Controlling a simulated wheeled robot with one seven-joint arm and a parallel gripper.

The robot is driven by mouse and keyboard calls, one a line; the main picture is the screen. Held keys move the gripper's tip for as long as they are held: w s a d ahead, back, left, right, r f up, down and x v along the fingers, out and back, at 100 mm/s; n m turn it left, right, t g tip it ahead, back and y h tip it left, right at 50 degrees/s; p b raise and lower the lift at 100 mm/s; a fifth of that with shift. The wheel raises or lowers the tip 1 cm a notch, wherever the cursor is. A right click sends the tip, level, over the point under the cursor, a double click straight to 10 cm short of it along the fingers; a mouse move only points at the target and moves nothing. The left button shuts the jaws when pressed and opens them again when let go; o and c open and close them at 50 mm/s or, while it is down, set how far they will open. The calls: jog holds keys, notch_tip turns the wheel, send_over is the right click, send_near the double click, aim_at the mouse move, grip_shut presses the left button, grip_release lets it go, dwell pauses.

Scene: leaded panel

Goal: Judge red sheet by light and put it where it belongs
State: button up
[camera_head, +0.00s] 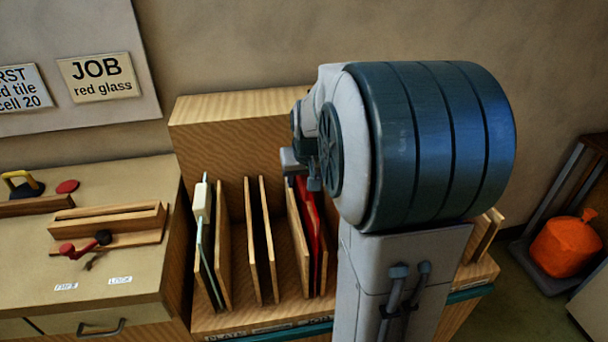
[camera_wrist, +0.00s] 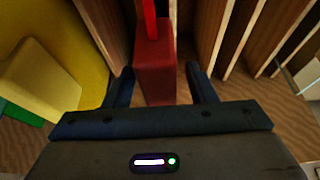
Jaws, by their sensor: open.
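The red sheet (camera_head: 309,215) stands on edge in a slot of the wooden rack, partly hidden behind my arm in the head view. In the wrist view a thin bright red edge (camera_wrist: 150,20) runs up from a dark red block (camera_wrist: 155,65), which looks like its grip. My gripper (camera_wrist: 160,85) is open, with one finger on each side of the red block. I cannot tell whether either finger touches it. In the head view my fingertips are hidden or too small to make out.
The wooden rack (camera_head: 230,115) has several upright dividers; a pale sheet with a cream grip (camera_head: 202,202) stands in its left slot. A yellow block (camera_wrist: 45,75) is close on the left in the wrist view. A bench (camera_head: 130,255) with a wooden fixture stands left. An orange bag (camera_head: 565,247) sits at right.

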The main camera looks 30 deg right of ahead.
jog(key=v, duration=1.4)
jog(key=s+a+f+n+g+y+p, duration=0.1)
jog(key=s+a+f+n+p, duration=0.1)
jog(key=s+a+f, duration=0.9)
jog(key=s+a+n, duration=0.1)
jog(key=s+a, duration=0.1)
jog(key=s, duration=0.1)
